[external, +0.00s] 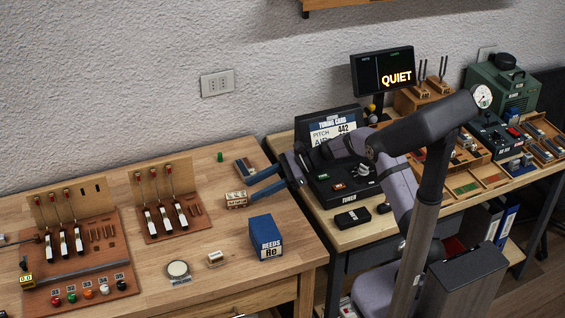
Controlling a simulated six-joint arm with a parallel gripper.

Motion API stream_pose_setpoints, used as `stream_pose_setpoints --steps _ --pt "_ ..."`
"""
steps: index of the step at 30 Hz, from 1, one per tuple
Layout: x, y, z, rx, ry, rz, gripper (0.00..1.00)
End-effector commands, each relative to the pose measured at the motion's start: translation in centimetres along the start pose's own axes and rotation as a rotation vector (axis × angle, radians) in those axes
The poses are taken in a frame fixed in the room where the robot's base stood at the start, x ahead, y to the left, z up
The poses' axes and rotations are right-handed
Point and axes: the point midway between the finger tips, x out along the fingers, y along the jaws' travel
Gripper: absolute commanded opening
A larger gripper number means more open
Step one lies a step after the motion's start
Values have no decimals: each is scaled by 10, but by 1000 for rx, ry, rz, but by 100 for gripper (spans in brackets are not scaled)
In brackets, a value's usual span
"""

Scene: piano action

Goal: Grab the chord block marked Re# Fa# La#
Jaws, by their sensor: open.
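My gripper (253,184) reaches left over the wooden table, with two blue fingers spread apart and nothing visible between them. A small light wooden block (236,200) with dark markings lies just left of the lower fingertip. Its lettering is too small to read, so I cannot tell whether it is the Re# Fa# La# block. I cannot tell whether the fingertip touches it. A dark blue-grey piece with a brown edge (243,168) lies by the upper finger. No block with a legible Re# Fa# La# mark shows.
A blue REEDS box (265,238) stands near the table's front right. A small pale block (215,258) and a round dish (178,270) lie left of it. Two key-action boards (165,200) (75,235) stand at left. The tuner (345,180) is on the right-hand table.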

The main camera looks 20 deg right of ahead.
Motion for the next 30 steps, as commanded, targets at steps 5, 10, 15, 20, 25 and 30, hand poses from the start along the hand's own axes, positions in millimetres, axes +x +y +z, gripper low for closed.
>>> stream_pose_setpoints --steps 5,10,15,20,25,30 --pt "4 -5 2 25 -24 -8 47" --pt "12 -5 3 24 -23 -6 47" --pt "24 -5 3 23 -22 -8 47" --pt "26 -5 2 23 -22 -8 47" --pt "42 -4 4 22 -21 -5 47" --pt "64 -4 4 22 -22 -6 47"
